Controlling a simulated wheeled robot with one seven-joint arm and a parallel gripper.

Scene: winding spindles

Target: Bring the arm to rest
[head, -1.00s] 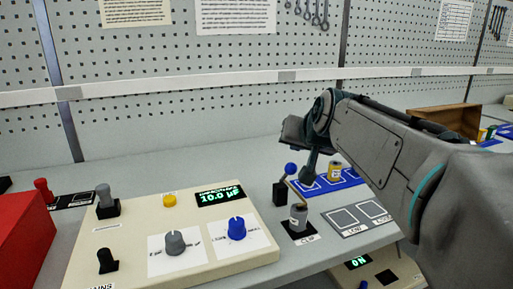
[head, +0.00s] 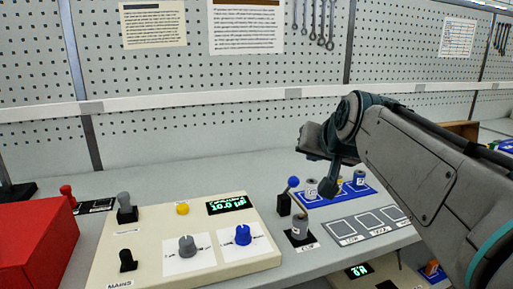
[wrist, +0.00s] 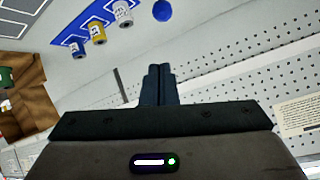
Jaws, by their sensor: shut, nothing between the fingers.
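My arm reaches in from the right in the head view, held above the bench over the spindle area. My gripper (wrist: 159,86) shows in the wrist view with its dark fingers together and nothing between them. It is clear of the bench and apart from the spools. The wrist view shows the mat (wrist: 74,21) with a yellow spool (wrist: 97,35), a grey-white spool (wrist: 122,14) and a blue ball knob (wrist: 162,10).
A cream control panel (head: 140,250) with knobs and a green-lit display (head: 231,205) stands front left, beside a red box (head: 38,245). A clamp post (head: 299,228) stands below my arm. A pegboard wall (head: 240,75) closes the back. The bench behind the panel is mostly clear.

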